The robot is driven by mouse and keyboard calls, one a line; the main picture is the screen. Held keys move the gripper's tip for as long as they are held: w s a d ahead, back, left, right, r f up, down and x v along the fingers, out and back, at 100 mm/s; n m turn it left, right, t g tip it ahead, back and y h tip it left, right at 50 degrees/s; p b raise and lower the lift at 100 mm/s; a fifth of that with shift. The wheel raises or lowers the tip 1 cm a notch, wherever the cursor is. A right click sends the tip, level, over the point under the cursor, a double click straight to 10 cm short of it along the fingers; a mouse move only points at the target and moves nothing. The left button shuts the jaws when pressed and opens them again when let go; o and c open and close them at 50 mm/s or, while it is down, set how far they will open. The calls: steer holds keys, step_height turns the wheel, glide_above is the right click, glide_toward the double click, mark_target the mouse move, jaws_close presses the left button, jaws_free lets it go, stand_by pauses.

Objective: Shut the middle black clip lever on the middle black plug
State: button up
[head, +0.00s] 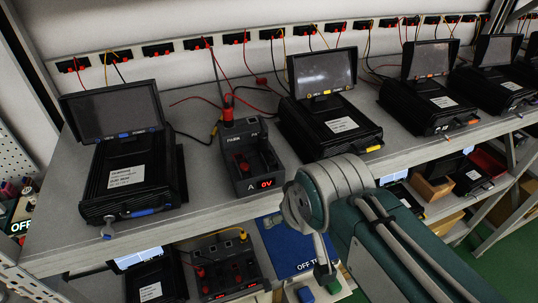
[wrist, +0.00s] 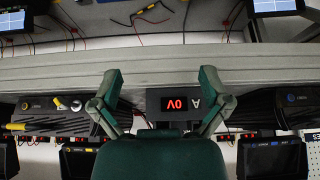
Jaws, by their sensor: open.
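My gripper (wrist: 160,88) is open and empty in the wrist view, its two green fingers spread wide. In that view the red 0V display (wrist: 174,104) of a black test box shows upside down between the fingers, beyond a pale shelf edge. In the head view the test box (head: 252,158) stands on the upper shelf, left of my arm, with a red plug (head: 227,108) and dark fittings on top. I cannot tell the middle black plug or its clip lever apart from these dark fittings. No contact between gripper and box shows.
A black screened unit (head: 128,185) stands left of the test box and another (head: 335,128) right of it, close by. Red and yellow cables run to the wall strip. A second box (head: 227,270) sits on the lower shelf beside a blue panel (head: 290,245).

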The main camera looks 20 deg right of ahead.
jaws_close()
stand_by(1.2)
